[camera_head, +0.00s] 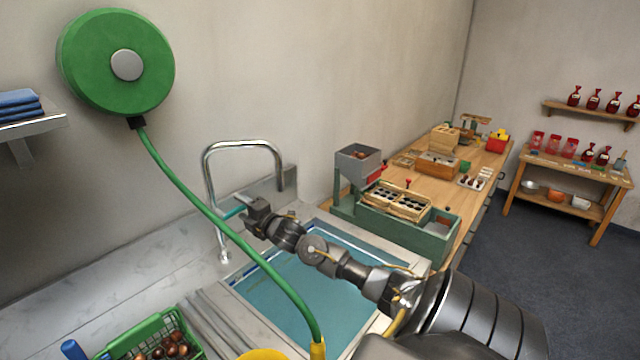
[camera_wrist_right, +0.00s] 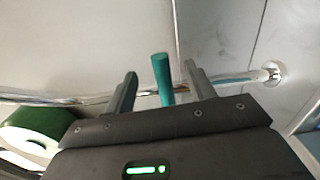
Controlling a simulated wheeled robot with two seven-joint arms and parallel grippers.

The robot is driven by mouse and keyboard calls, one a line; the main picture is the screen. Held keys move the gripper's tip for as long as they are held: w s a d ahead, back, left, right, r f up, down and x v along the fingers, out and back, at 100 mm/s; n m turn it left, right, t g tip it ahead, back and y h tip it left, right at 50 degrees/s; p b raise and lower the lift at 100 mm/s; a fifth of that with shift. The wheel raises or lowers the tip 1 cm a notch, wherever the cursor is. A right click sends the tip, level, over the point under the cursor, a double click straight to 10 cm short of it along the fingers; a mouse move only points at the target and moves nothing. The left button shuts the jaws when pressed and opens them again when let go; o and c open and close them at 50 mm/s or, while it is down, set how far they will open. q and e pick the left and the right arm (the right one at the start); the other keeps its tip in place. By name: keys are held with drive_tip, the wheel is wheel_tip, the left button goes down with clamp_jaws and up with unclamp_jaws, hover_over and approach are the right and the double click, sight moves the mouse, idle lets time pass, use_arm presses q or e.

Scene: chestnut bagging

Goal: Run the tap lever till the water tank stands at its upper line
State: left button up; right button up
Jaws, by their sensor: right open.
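The water tank (camera_head: 345,325) is the sunken basin in the counter. Blue-green water (camera_head: 290,295) fills its floor, and a blue line runs along the inner wall near the rim. The chrome tap (camera_head: 208,180) arches over its left end. The teal tap lever (camera_head: 233,212) sticks out beside the tap. My right gripper (camera_head: 244,210) is at the lever. In the right wrist view the lever (camera_wrist_right: 162,82) stands between the two open fingers of my right gripper (camera_wrist_right: 160,78), with gaps on both sides. My left gripper is not in view.
A green hose (camera_head: 190,202) hangs from a wall reel (camera_head: 90,65) and crosses the tank in front of my arm. A green crate (camera_head: 130,340) of chestnuts stands at the lower left. A grey-green machine (camera_head: 357,165) stands right of the tank, by a wooden bench (camera_head: 400,182).

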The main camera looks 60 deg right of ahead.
drive_tip(key=shift+s, duration=0.1)
idle(0.3)
drive_tip(key=shift+s+a+p, duration=0.1)
drive_tip(key=shift+s+p, duration=0.25)
drive_tip(key=s+p, duration=0.3)
drive_tip(key=s, duration=0.5)
drive_tip(key=shift+a, duration=0.4)
